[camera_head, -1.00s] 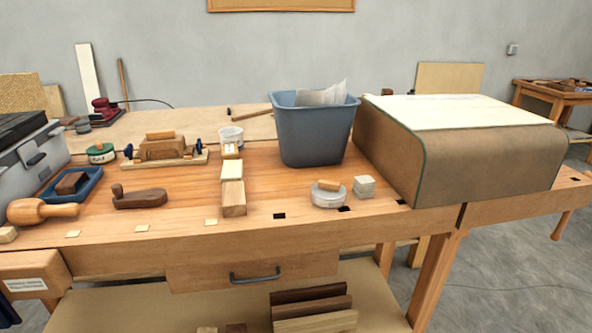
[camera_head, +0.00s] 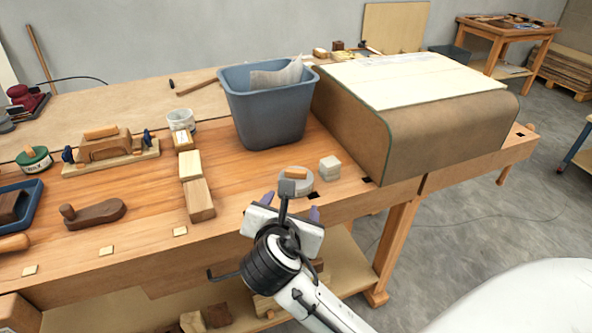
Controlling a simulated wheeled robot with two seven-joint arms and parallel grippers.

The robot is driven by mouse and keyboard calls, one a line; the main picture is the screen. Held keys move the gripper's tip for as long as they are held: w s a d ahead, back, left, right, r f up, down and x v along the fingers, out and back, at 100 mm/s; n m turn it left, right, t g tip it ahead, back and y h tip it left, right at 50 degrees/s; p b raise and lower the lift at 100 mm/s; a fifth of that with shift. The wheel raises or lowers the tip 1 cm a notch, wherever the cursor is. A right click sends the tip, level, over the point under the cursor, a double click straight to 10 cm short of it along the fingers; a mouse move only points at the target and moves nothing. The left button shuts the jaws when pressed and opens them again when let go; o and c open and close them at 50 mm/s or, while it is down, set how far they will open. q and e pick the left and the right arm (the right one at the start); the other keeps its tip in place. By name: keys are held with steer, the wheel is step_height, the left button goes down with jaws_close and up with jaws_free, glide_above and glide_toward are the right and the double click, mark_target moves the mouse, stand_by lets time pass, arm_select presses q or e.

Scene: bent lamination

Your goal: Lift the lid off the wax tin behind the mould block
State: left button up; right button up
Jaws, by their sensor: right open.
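The large brown block with a rounded front edge (camera_head: 440,125) and a pale sheet on top, at the right of the bench, looks like the mould block. Behind its far left edge several small light and dark items (camera_head: 337,46) show, partly hidden; I cannot tell whether one is the wax tin. A round tin with a green rim and label (camera_head: 34,158) stands at the far left of the bench, its label too small to read surely. My right gripper (camera_head: 291,207) is open and empty, at the bench's front edge, well short of both. My left gripper is out of view.
A blue-grey bin (camera_head: 267,110) stands left of the block. A round grey tin with a wooden piece on it (camera_head: 296,182) and a small pale block stack (camera_head: 329,168) lie just beyond my right gripper.

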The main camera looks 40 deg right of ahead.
mark_target(295, 173)
steer(key=w+d+n, duration=0.1)
steer(key=w+d+r+h, duration=0.1)
steer(key=w, duration=0.1)
steer(key=w+d+r+n, duration=0.1)
steer(key=shift+w+d+n+t, duration=0.1)
steer(key=shift+w+n+t, duration=0.2)
steer(key=shift+w, duration=0.05)
steer(key=shift+x, duration=2.95)
steer(key=shift+s, duration=0.1)
steer(key=c, duration=1.1)
